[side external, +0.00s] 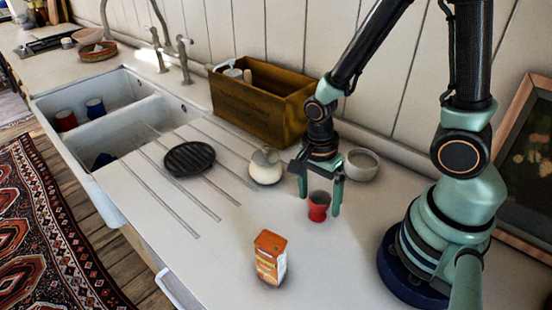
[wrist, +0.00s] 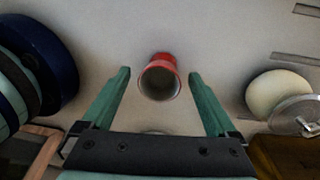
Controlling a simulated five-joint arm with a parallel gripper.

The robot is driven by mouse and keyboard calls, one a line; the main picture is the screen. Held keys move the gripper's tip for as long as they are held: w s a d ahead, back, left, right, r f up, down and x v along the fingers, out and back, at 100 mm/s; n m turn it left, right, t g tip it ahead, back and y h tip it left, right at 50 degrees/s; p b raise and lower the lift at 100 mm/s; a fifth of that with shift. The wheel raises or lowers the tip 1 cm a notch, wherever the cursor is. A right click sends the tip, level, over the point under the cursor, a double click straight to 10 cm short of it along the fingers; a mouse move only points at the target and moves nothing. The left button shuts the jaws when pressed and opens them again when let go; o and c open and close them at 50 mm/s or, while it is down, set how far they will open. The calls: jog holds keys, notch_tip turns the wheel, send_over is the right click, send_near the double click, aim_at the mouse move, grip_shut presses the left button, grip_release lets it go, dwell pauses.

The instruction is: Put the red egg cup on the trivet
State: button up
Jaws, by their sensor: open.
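The red egg cup (side external: 318,208) stands upright on the pale counter. In the wrist view the red egg cup (wrist: 160,78) shows its round opening between and a little beyond the fingertips. My gripper (side external: 320,204) is open, its two green fingers on either side of the cup, with gaps visible. The open fingers also show in the wrist view (wrist: 159,74). The trivet (side external: 189,159), round, black and ribbed, lies on the grooved part of the counter to the left. Nothing is seen on it.
A lidded cream pot (side external: 265,172) stands between cup and trivet. A white bowl (side external: 362,165) is behind my gripper, and an orange carton (side external: 270,258) stands in front. A wooden box (side external: 258,105) is at the wall; a sink (side external: 118,124) lies left.

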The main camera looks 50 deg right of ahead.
jog(key=shift+s+f, duration=0.1)
jog(key=shift+f, duration=0.45)
grip_shut()
jog(key=shift+r, duration=0.1)
